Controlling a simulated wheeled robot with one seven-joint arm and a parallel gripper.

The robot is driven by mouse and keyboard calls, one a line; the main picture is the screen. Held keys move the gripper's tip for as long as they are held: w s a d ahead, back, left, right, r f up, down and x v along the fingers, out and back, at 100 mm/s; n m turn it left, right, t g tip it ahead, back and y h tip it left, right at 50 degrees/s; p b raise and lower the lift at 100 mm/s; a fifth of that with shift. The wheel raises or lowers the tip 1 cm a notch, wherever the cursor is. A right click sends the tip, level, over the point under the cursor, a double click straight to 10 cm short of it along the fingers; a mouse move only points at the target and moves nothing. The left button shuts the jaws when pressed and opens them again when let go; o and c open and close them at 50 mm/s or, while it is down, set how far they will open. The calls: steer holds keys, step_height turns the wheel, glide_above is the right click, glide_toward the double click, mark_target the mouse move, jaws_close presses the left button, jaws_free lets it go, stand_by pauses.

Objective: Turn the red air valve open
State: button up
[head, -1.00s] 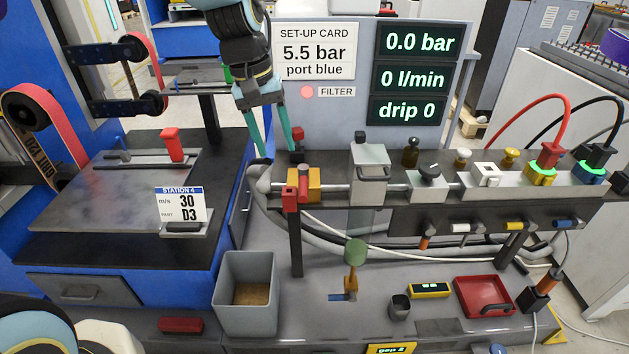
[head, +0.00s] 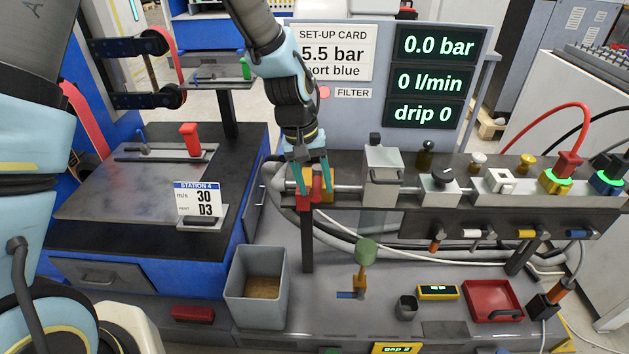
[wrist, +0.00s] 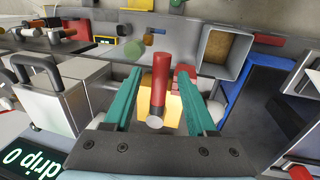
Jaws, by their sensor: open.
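The red air valve has a red lever handle (head: 316,187) on a yellow-orange body (head: 326,185) at the left end of the pipe. In the wrist view the red lever (wrist: 160,82) stands between my two teal fingers, with the yellow body (wrist: 172,108) behind it. My gripper (head: 313,194) is open, its fingers on either side of the lever with a visible gap on each side. The fingers partly hide the valve in the head view. The display panel (head: 435,80) reads 0.0 bar, 0 l/min and drip 0.
A grey regulator block (head: 382,172) stands on the pipe right of the valve. The set-up card (head: 335,50) is partly hidden by my arm.

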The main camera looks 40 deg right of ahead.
jaws_close()
stand_by(0.5)
stand_by(0.9)
